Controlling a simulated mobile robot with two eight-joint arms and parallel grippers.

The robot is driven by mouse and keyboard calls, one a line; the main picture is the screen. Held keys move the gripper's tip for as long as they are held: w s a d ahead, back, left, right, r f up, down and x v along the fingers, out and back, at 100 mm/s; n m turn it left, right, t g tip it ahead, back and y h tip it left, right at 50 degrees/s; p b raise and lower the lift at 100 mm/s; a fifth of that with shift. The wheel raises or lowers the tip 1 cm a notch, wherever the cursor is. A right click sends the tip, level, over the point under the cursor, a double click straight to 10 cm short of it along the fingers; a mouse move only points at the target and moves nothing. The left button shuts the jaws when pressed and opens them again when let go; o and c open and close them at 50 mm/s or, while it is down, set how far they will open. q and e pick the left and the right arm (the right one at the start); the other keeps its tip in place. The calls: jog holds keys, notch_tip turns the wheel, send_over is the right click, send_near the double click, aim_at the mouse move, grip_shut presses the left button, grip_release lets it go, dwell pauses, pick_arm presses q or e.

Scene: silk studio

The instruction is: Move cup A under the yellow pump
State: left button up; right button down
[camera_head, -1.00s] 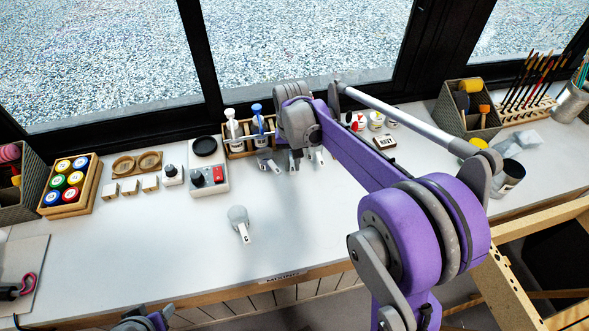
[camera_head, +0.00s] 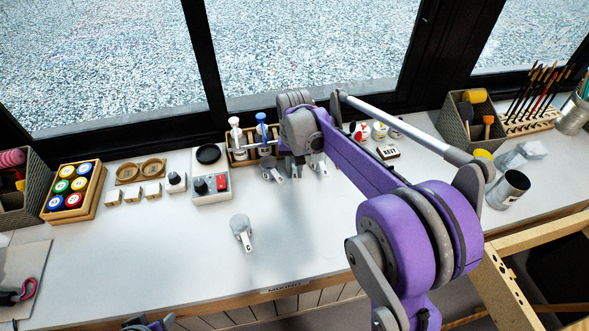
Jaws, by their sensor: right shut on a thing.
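My right gripper (camera_head: 296,158) is at the pump rack (camera_head: 241,156), seen from above and behind. It is shut on a small grey cup whose white handle tag (camera_head: 297,171) shows below it. The cup's body is mostly hidden, and I cannot read its letter. A white pump (camera_head: 236,134) and a blue pump (camera_head: 262,131) stand in the rack. No yellow pump shows; my right arm covers the rack's right part. Other tagged cups stand left (camera_head: 270,167) and right (camera_head: 318,164) of the gripper. Cup C (camera_head: 240,226) stands alone nearer the front. My left gripper's fingers are out of view.
A white device (camera_head: 211,190) with a dark round pan stands left of the rack. A paint box (camera_head: 72,190) is farther left. Jars (camera_head: 379,131) and a labelled block (camera_head: 388,152) lie right of my gripper.

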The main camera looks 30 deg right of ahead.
jog(key=shift+f, duration=0.4)
jog(key=c, duration=0.7)
grip_release()
jog(key=shift+c, duration=0.2)
jog(key=shift+r, duration=0.1)
notch_tip(320, 180, up, 11)
jog(key=shift+f, duration=0.15)
jog(key=s+a+f+n+t, duration=0.1)
jog(key=s+a+f, duration=0.1)
jog(key=s, duration=0.5)
jog(key=s+a+f+n+t+p, duration=0.1)
jog(key=s+a+f+n+t, duration=0.1)
jog(key=s, duration=0.5)
jog(key=s+a+f+n+t+p, duration=0.1)
jog(key=s+a+f+t, duration=0.1)
jog(key=s, duration=0.6)
jog(key=shift+a+f+n, duration=0.4)
jog(key=shift+a+f, duration=0.3)
jog(key=shift+f, duration=0.35)
jog(key=shift+s+a+f, duration=0.1)
jog(key=shift+s+f, duration=0.1)
jog(key=shift+s, duration=0.05)
